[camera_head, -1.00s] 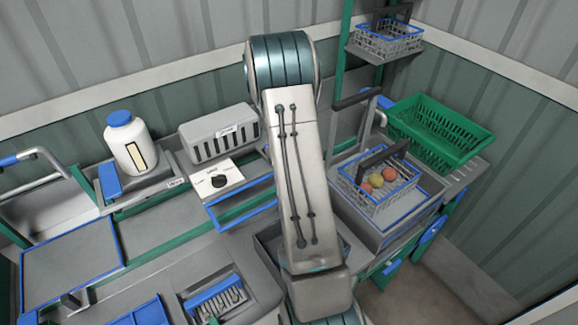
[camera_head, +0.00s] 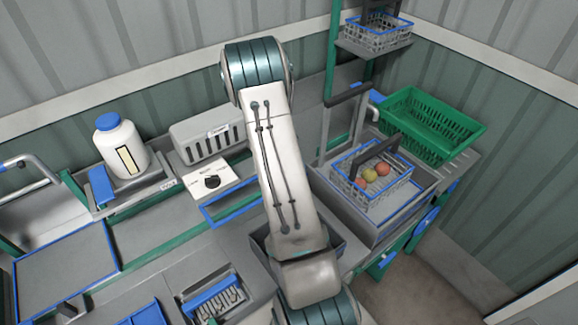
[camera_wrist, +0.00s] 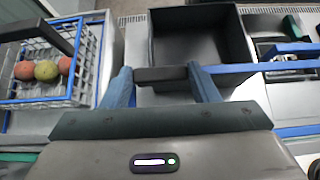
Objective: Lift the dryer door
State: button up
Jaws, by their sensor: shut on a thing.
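My gripper (camera_wrist: 165,80) has blue fingers and is shut on a short dark bar (camera_wrist: 160,75) in the wrist view. A blue-edged strip (camera_wrist: 265,67) runs from the bar to the right. The bar appears to be the handle of the dryer door, though most of the door is hidden. In the head view a blue-edged grey panel (camera_head: 232,202), apparently part of the door, shows beside the white dial box (camera_head: 211,182). My arm covers its right end and hides my gripper there. How far the door is raised cannot be told.
A dark open bin (camera_wrist: 200,40) lies just beyond the bar in the wrist view. A wire basket with several round fruits (camera_head: 352,191) stands to the right in the head view. A green crate (camera_head: 437,148) and a white bottle (camera_head: 121,146) stand farther back.

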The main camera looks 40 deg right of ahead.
jog(key=o, duration=1.4)
jog(key=v, duration=1.3)
jog(key=shift+w+r, duration=0.25)
jog(key=shift+r, duration=0.05)
